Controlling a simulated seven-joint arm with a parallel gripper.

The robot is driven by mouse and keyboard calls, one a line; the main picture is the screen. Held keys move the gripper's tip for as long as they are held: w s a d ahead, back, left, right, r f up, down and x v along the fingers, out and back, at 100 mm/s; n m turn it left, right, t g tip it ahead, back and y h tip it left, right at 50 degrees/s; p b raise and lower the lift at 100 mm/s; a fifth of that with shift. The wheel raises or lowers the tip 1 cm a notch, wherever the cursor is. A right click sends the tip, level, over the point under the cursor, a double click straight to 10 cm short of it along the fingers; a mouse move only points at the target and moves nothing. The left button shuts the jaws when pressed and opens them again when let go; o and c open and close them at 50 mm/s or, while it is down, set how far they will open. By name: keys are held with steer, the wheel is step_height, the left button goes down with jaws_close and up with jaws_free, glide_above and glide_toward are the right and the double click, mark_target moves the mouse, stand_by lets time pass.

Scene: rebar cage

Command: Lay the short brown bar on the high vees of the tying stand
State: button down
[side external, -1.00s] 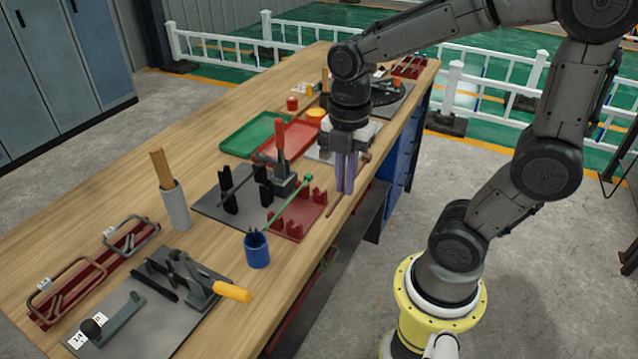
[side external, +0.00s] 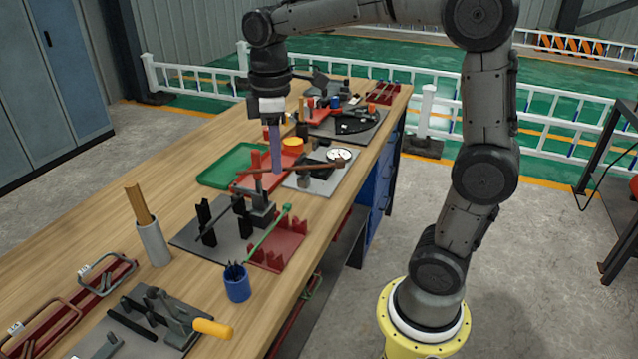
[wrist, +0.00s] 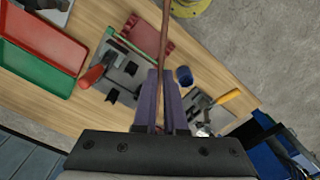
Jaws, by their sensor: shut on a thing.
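My gripper (side external: 277,168) is shut on the short brown bar (side external: 312,165) and holds it roughly level above the table. In the wrist view the bar (wrist: 165,28) runs up out of the frame from between the fingers (wrist: 160,78). The tying stand (side external: 187,233) has a grey plate and black upright vees (side external: 205,216), and a dark bar lies across them. A red-handled clamp (side external: 256,165) stands at its far side. In the side view my gripper is beyond the stand, over the red tray side. The stand also shows in the wrist view (wrist: 128,78).
A red notched rack (side external: 280,243) with a green bar (side external: 265,235) adjoins the stand. A blue cup (side external: 237,285) and a grey tube (side external: 153,243) stand nearer. Green (side external: 230,160) and red (side external: 245,184) trays and a dial scale (side external: 338,156) lie beyond.

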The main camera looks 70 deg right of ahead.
steer(key=w+d+m, duration=0.1)
steer(key=w+m, duration=0.3)
steer(key=w, duration=0.6)
steer(key=w+d+f+m, duration=0.1)
steer(key=w+f+m, duration=0.1)
steer(key=w+f, duration=0.8)
steer(key=shift+f, duration=0.5)
steer(key=shift+f, duration=2.8)
steer(key=shift+f, duration=0.15)
steer(key=c, duration=0.9)
jaws_free()
